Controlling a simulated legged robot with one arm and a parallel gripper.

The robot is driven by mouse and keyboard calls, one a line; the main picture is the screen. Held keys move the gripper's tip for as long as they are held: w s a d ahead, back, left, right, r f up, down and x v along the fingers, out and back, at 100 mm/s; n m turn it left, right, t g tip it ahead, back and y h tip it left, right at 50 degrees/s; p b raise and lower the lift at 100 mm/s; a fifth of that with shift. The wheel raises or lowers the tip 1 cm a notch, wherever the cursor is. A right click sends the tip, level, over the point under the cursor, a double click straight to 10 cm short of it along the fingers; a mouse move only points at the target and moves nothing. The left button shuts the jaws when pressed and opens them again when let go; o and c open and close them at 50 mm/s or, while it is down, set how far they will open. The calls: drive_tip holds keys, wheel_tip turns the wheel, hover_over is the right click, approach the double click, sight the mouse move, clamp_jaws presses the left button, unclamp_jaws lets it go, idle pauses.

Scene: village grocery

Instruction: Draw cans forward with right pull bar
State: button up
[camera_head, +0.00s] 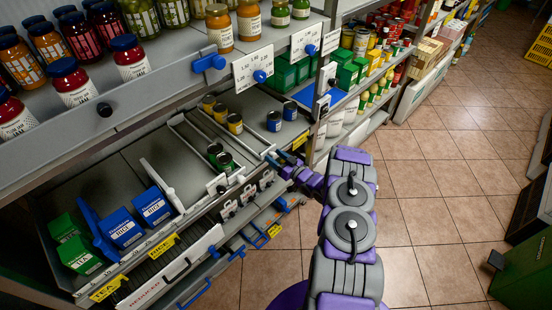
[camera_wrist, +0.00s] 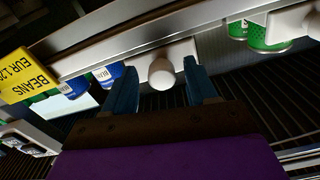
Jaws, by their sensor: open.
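My gripper (camera_head: 274,160) is at the front edge of the can shelf, with its two blue fingers spread. In the wrist view the open fingers (camera_wrist: 163,92) stand on either side of a white round knob (camera_wrist: 161,72), which looks like the pull bar's end; I cannot tell whether they touch it. Two blue cans (camera_head: 274,121) stand to the right of the long rails, and they also show in the wrist view (camera_wrist: 107,74). Green cans (camera_head: 224,161) stand near the front at left, and yellow cans (camera_head: 234,124) stand farther back.
A yellow beans price tag (camera_wrist: 28,76) hangs close beside my gripper. Blue rice boxes (camera_head: 152,206) and green tea boxes (camera_head: 79,254) sit at the shelf's left. Jars fill the shelf above.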

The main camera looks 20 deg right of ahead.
drive_tip(key=shift+d, duration=0.1)
drive_tip(key=shift+c, duration=0.2)
drive_tip(key=shift+a, duration=0.25)
drive_tip(key=c, duration=0.6)
drive_tip(key=shift+d, duration=0.1)
clamp_jaws()
